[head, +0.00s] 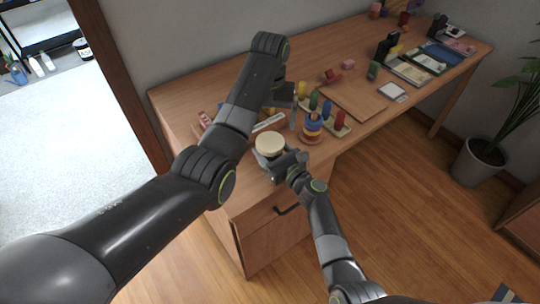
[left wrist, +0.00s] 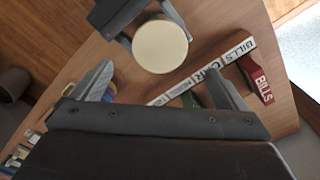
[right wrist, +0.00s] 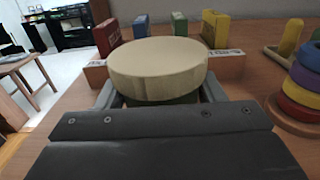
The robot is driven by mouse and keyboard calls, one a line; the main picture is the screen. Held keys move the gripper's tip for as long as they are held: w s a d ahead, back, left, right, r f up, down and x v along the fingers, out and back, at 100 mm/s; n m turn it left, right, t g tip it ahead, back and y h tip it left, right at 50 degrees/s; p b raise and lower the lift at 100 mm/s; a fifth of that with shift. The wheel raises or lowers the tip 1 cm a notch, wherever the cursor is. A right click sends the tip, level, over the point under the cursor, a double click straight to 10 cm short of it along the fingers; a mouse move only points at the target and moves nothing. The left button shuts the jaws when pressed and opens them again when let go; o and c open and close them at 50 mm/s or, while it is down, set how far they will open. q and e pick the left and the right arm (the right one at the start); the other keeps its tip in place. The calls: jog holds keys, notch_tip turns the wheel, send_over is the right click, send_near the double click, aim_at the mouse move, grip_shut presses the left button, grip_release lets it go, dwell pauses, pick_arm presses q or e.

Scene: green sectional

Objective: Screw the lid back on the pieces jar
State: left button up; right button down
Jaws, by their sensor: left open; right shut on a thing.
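The round cream lid (head: 269,144) sits on top of the pieces jar, level as far as I can see; I cannot tell how tightly it sits. It also shows in the left wrist view (left wrist: 160,47) and the right wrist view (right wrist: 158,68). Only a dark greenish strip of the jar (right wrist: 160,99) shows under the lid. My right gripper (right wrist: 160,95) is shut on the jar below the lid, near the desk's front edge. My left gripper (head: 282,112) is open and empty, higher up and behind the lid, apart from it.
A ring stacker (head: 312,127) and a pegged toy with coloured pieces (head: 340,122) stand right of the jar. A flat board (head: 352,98) lies farther right.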

aim_at(270, 141)
pick_arm(q)
jog(key=shift+f, duration=3.95)
jog(key=c, duration=1)
jog(key=o, duration=1.1)
jog(key=shift+r, duration=0.1)
notch_tip(270, 141, up, 7)
jog(key=shift+r, duration=0.15)
